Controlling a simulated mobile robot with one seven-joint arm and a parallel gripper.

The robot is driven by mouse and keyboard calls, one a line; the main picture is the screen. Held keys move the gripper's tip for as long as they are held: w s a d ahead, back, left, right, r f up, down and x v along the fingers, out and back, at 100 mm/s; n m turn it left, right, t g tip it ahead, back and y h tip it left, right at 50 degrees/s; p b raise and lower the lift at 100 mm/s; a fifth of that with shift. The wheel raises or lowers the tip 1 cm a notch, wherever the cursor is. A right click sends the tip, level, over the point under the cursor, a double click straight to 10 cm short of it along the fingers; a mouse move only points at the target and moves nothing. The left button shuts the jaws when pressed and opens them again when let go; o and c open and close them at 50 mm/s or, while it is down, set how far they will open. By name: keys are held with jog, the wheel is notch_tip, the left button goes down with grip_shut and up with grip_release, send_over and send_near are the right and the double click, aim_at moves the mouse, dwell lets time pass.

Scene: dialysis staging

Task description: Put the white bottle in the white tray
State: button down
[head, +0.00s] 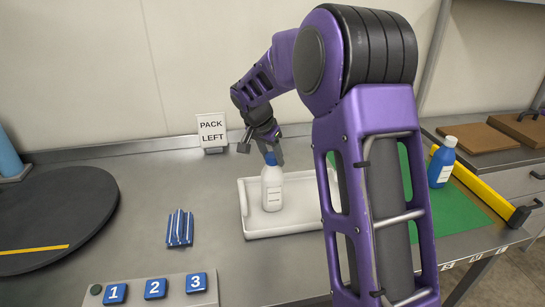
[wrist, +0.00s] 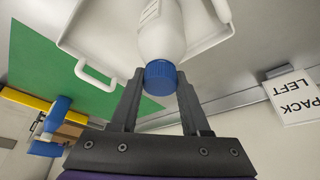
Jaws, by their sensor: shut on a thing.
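The white bottle (head: 272,190) with a blue cap is upright, in or just above the white tray (head: 250,226), toward its left part. I cannot tell whether its base touches the tray floor. My gripper (head: 267,150) comes down from above and is shut on the bottle at its cap. In the wrist view the two fingers (wrist: 158,92) lie on either side of the blue cap, and the white bottle body (wrist: 162,35) extends beyond them over the tray (wrist: 205,42). My arm hides the tray's right part in the head view.
A "PACK LEFT" sign (head: 212,131) stands behind. Blue sticks (head: 180,228), a numbered panel (head: 150,290) and a dark round mat (head: 50,215) lie left.

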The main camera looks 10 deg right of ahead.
jog(key=shift+f, duration=0.1)
jog(key=shift+c, duration=1.9)
grip_release()
jog(key=shift+r, duration=0.4)
jog(key=v, duration=1.1)
jog(key=shift+s+a+r+p, duration=0.15)
jog(key=shift+s+r+p, duration=0.1)
jog(key=shift+p, duration=0.2)
jog(key=shift+w, duration=0.1)
